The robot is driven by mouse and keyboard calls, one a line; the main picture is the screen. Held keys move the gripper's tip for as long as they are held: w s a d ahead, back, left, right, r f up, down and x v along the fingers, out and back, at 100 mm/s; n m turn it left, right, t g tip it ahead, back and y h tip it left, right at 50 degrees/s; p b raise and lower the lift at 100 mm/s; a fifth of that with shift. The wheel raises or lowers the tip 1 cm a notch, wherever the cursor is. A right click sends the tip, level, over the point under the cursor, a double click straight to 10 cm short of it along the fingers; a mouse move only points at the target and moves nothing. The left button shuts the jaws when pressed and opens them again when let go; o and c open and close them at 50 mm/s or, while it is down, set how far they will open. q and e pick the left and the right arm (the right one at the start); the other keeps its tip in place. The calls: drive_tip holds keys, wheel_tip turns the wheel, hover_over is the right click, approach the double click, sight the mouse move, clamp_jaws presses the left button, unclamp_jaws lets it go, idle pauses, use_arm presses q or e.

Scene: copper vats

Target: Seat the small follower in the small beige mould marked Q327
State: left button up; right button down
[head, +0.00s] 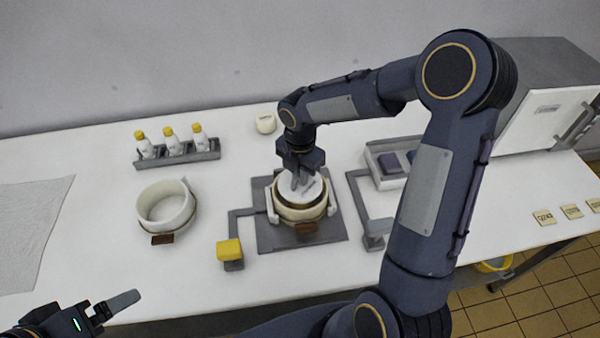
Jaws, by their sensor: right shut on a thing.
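A round beige mould (301,213) with a dark inner ring and a brown tag (305,228) stands on a grey base plate (264,237) at the middle of the table. The tag's writing is too small to read. My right gripper (300,182) points down over this mould and is shut on a white disc-like follower (313,190). The follower is at the mould's mouth; I cannot tell whether it sits level inside. A second, open beige mould (166,222) with a brown tag stands to the left. My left gripper (117,306) is at the lower left, away from both moulds; its jaw opening is unclear.
Yellow-capped bottles (171,139) stand in a grey rack (178,156) at the back left. A yellow block (229,250) on a grey arm is left of the plate. A grey tray (374,165) with dark blocks is at the right. A white cloth (30,230) lies far left.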

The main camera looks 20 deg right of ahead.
drive_tip(key=shift+f+b, duration=1)
drive_tip(key=shift+f, duration=0.4)
idle(0.6)
drive_tip(key=c, duration=1.4)
unclamp_jaws()
